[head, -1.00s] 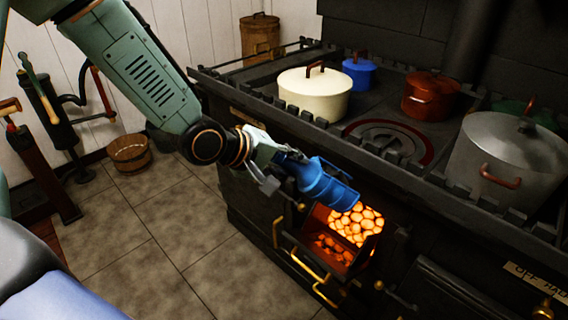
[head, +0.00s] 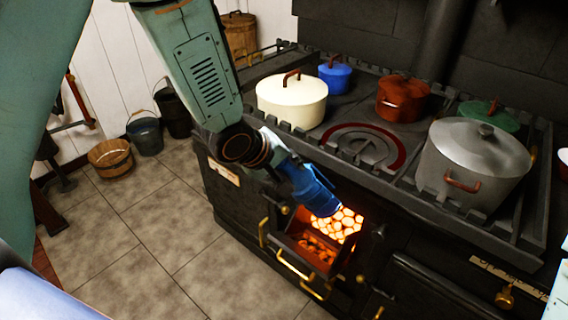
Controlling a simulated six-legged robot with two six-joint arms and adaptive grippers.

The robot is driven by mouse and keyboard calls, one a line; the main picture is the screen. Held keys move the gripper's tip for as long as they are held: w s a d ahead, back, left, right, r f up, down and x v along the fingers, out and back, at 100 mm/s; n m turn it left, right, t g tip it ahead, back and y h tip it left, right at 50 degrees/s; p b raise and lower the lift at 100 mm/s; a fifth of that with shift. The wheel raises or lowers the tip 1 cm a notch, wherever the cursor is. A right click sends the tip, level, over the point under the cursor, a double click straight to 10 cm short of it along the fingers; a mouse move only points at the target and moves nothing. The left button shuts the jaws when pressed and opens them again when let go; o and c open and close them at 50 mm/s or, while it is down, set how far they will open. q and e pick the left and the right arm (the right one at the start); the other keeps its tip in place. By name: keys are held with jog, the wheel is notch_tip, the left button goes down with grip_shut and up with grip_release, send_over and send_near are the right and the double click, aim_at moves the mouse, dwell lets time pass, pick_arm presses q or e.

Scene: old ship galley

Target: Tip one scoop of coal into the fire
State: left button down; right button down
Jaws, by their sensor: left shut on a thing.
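The blue scoop (head: 312,191) is in front of the stove, its lower end at the upper left of the open firebox. My left gripper (head: 284,168) is shut on it, at the end of the arm that comes down from the top. The scoop slants down to the right. Its inside is turned away, so I cannot tell whether it holds coal. The fire (head: 338,224) glows orange and yellow behind the open fire door (head: 298,262). Glowing lumps also show lower down, behind the door. My right gripper is not in view.
The black stove (head: 225,191) carries a cream pot (head: 291,103), a blue pot (head: 335,78), a red pot (head: 402,100) and a large grey pot (head: 475,165). Brass rails and knobs stick out in front. A wooden tub (head: 110,158) and buckets (head: 145,134) stand left. The tiled floor (head: 150,230) is clear.

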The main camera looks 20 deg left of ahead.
pick_arm(q)
jog(key=shift+w+d+r+g+y+p, duration=0.4)
jog(key=shift+d+p, duration=0.3)
jog(key=shift+p, duration=0.95)
jog(key=shift+w+d+r+g+y+p, duration=0.2)
jog(key=shift+w+d+r+y+p, duration=0.3)
jog(key=shift+p, duration=1.15)
jog(key=shift+d+r+m+p, duration=0.1)
jog(key=shift+d+m+p, duration=0.2)
jog(key=shift+d+p, duration=0.15)
